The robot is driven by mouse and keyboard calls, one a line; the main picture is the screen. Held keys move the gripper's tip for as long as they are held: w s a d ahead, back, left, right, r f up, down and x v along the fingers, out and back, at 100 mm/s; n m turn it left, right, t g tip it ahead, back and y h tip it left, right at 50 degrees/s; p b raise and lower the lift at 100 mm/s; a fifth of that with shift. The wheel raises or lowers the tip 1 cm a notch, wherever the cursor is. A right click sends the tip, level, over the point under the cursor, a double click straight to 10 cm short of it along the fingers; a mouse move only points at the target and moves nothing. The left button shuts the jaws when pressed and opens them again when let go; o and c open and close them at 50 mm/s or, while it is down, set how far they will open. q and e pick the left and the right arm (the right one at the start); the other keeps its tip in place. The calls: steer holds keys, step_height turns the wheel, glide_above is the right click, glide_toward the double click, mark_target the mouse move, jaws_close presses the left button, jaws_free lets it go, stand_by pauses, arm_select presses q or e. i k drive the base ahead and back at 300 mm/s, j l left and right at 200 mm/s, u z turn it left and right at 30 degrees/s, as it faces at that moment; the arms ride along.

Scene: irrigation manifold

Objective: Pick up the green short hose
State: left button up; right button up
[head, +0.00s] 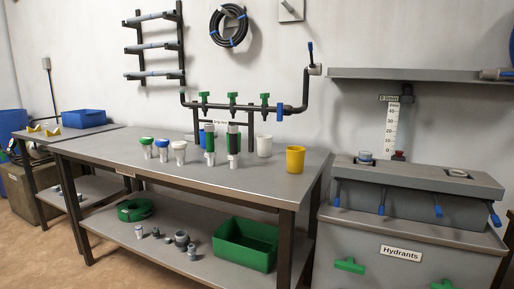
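On the workbench, two upright tubes stand below the pipe manifold. The right tube (233,144) is dark green with pale ends. The left tube (210,144) is green and white. Either could be the green short hose; I cannot tell which from here. A green coiled ring (135,209) lies on the lower shelf and looks like a rolled hose. Neither of my grippers is in view.
The workbench (262,187) also bears a yellow cup (295,159), a white cup (264,146) and several small capped fittings (162,150). The manifold (250,107) with green valves runs behind. A green bin (245,245) sits below. The hydrants cabinet (400,254) stands right. The bench's front is clear.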

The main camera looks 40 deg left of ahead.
mark_target(210, 153)
steer(key=u, duration=1.55)
